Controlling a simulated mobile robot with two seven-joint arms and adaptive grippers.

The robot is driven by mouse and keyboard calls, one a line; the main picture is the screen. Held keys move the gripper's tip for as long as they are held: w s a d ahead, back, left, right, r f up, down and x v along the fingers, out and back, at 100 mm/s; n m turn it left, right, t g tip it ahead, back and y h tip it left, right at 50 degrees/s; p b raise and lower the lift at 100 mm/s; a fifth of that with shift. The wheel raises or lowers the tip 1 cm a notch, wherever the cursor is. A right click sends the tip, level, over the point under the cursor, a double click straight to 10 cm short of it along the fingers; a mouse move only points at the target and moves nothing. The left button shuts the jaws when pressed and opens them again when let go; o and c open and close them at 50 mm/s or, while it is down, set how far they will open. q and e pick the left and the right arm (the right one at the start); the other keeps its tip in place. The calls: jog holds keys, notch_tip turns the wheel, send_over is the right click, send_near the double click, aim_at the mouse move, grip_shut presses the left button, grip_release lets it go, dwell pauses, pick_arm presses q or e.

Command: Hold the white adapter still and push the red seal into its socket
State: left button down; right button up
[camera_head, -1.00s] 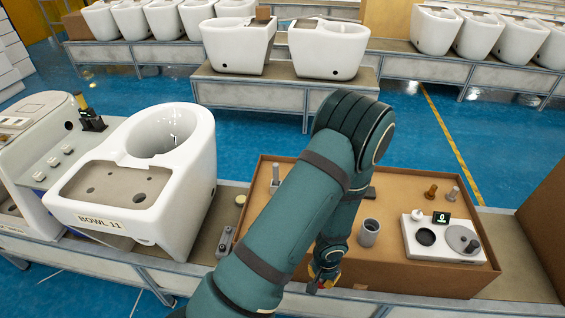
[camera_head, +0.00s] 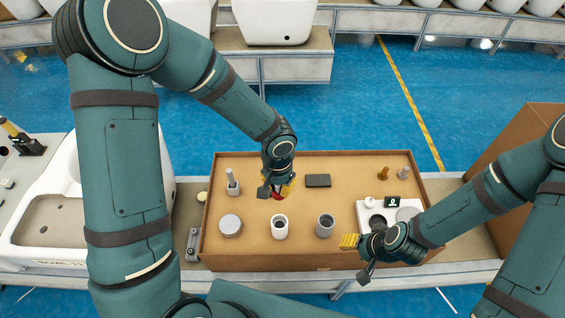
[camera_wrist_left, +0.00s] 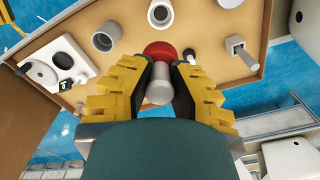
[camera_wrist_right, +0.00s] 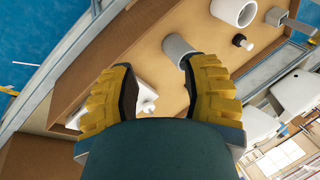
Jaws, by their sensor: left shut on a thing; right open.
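The white adapter (camera_head: 279,227) stands upright in the brown tray, its open top facing up. It also shows at the top of the left wrist view (camera_wrist_left: 160,13). My left gripper (camera_head: 277,186) is just behind it, fingers pointing down. It is shut on the pale grey stem of the red seal (camera_wrist_left: 160,49). The red part shows beyond the fingertips, apart from the adapter. A bit of red also shows below the gripper in the head view. My right gripper (camera_head: 350,241) is open and empty at the tray's front right, apart from the adapter.
A white panel (camera_head: 366,212) sits near my right gripper. A brown box wall stands at right.

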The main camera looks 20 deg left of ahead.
pick_arm(q)
jog(key=shift+w+r, duration=0.1)
jog(key=shift+r, duration=0.15)
jog(key=shift+f+b, duration=0.55)
jog(key=shift+f, duration=0.25)
jog(key=shift+f+b, duration=0.7)
jog(key=shift+f, duration=0.45)
